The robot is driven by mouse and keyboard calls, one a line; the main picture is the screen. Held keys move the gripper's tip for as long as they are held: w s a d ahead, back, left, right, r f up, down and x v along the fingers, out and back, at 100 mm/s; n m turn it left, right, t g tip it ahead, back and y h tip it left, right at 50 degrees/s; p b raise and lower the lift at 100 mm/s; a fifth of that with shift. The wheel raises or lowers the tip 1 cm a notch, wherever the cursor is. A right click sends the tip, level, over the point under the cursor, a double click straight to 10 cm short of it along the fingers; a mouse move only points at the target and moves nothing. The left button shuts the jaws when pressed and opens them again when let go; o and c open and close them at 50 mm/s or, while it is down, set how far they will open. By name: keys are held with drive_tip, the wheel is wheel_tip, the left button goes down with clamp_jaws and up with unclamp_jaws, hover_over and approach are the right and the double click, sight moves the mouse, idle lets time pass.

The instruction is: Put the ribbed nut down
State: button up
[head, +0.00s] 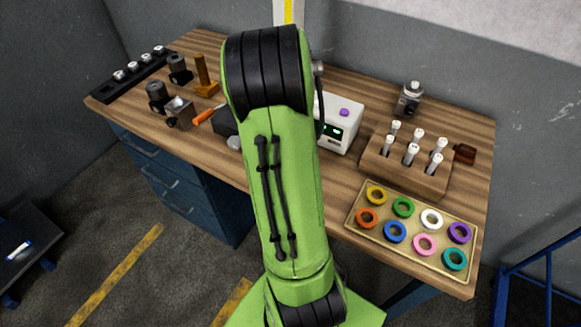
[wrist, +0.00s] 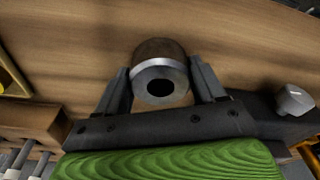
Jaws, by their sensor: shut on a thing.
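The ribbed nut (wrist: 150,50) is a short round metal piece, brownish on its side, with a bright silver end face and a dark round hole. My gripper (wrist: 161,78) is shut on it in the wrist view, with one dark finger on each side. The nut's ribs are not clear at this size. Wooden bench top shows behind it, but I cannot tell whether the nut touches the wood or hangs above it. In the head view my green arm hides both gripper and nut.
On the bench (head: 330,197), a tray (head: 378,237) of coloured rings and a wooden block (head: 408,182) of white-topped tools stand right. A white box (head: 340,130) is behind my arm. Dark cylindrical parts (head: 157,97) and an orange-handled tool (head: 203,116) are left. Bare wood lies between.

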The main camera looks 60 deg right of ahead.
drive_tip(key=o, duration=1.1)
wheel_tip(320, 180, up, 12)
drive_tip(key=a+p, duration=0.1)
drive_tip(key=p, duration=0.3)
drive_tip(key=w+a+r+n+t, duration=0.2)
drive_tip(key=a+r+n, duration=0.35)
drive_tip(key=a, duration=0.65)
drive_tip(key=s+a+r+n+t, duration=0.1)
drive_tip(key=s+a+n, duration=0.1)
drive_tip(key=a, duration=0.2)
drive_tip(key=s+a+r+n+t, duration=0.1)
drive_tip(key=s+a+n, duration=0.1)
drive_tip(key=a, duration=0.3)
drive_tip(key=s+a+r+n+t+y, duration=0.1)
drive_tip(key=s+a+r+n, duration=0.1)
drive_tip(key=s+a+n, duration=0.1)
drive_tip(key=shift+a+r+b, duration=0.1)
drive_tip(key=shift+a+b, duration=0.2)
drive_tip(key=shift+a, duration=0.55)
drive_tip(key=shift+s, duration=0.1)
